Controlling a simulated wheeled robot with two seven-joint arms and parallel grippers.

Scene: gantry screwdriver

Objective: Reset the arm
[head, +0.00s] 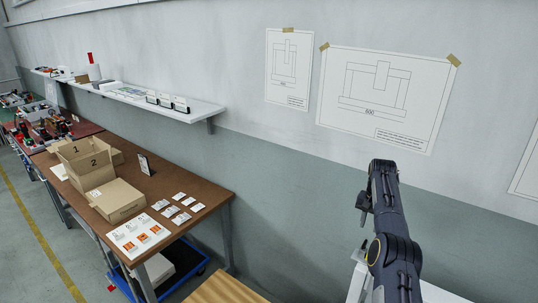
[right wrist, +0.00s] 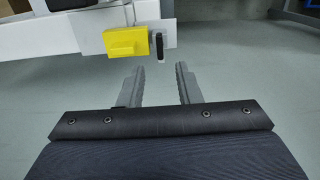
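My right arm stands in the lower right of the head view, raised in front of the grey wall. Its fingers are hard to make out there. In the right wrist view my right gripper (right wrist: 158,82) is open, with its two grey fingers apart and nothing between them. Beyond the fingertips is a white frame (right wrist: 75,42) with a yellow block (right wrist: 126,42) on it. A small dark upright piece (right wrist: 160,46) is beside the block. I cannot tell how far the fingers are from these. My left gripper is in neither view.
A brown table (head: 185,178) at left holds an open carton (head: 86,165), a closed carton (head: 117,201), a card sheet (head: 139,235) and several small white cards. A wall shelf (head: 207,107) runs above it. A wooden surface (head: 226,290) is at the bottom. Drawings hang on the wall.

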